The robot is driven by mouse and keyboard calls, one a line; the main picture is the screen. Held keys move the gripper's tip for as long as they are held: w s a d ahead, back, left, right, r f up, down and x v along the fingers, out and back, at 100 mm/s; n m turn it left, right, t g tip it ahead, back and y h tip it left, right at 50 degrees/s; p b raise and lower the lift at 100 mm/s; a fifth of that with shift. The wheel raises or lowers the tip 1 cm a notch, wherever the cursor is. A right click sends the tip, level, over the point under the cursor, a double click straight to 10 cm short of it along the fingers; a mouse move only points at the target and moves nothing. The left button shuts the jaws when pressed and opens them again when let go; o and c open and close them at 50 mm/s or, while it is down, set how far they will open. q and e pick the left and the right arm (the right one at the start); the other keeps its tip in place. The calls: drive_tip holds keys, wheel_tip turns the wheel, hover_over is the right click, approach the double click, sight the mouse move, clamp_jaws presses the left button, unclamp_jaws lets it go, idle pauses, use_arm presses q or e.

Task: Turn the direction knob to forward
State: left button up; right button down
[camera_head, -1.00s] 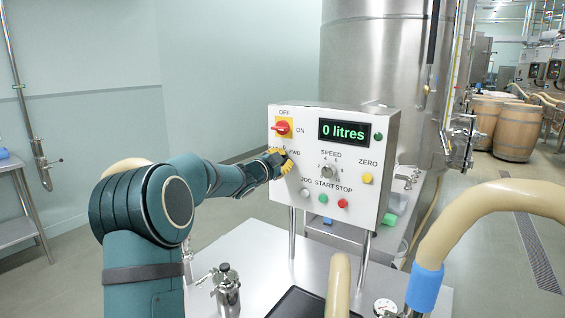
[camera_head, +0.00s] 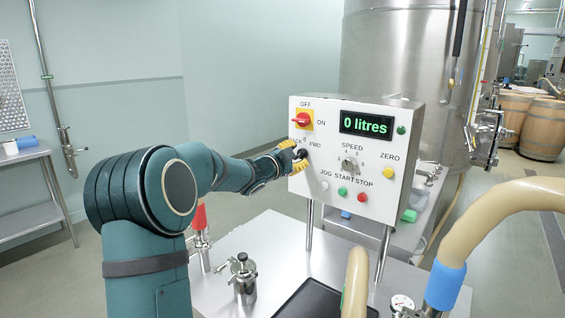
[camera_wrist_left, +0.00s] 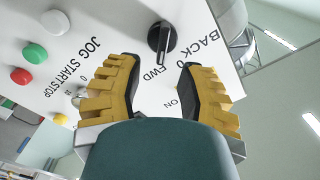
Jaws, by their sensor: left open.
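The white control box (camera_head: 322,203) stands on two posts and reads 0 litres. Its black direction knob (camera_head: 304,154) sits at the left, below the red switch (camera_head: 302,120), partly hidden by my left gripper (camera_head: 296,160). In the left wrist view the knob (camera_wrist_left: 162,40) shows clearly, with the panel lettering turned over. Its white line points down in that picture, towards the FWD lettering. My left gripper (camera_wrist_left: 157,62) has yellow, dark-lined fingers, spread wide and empty. The knob lies just beyond the fingertips, between their lines, with gaps on both sides. My right gripper is not in view.
The box also carries a speed knob (camera_head: 348,165) and several push buttons beside the direction knob. Below is a steel table (camera_head: 262,222) with a small steel vessel (camera_head: 243,280) and a dark tray (camera_head: 318,302). A beige hose (camera_head: 500,210) arches at right.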

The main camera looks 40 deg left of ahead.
use_arm(q)
drive_tip(key=s, duration=0.8)
drive_tip(key=shift+d, duration=0.45)
drive_tip(key=shift+r, duration=0.1)
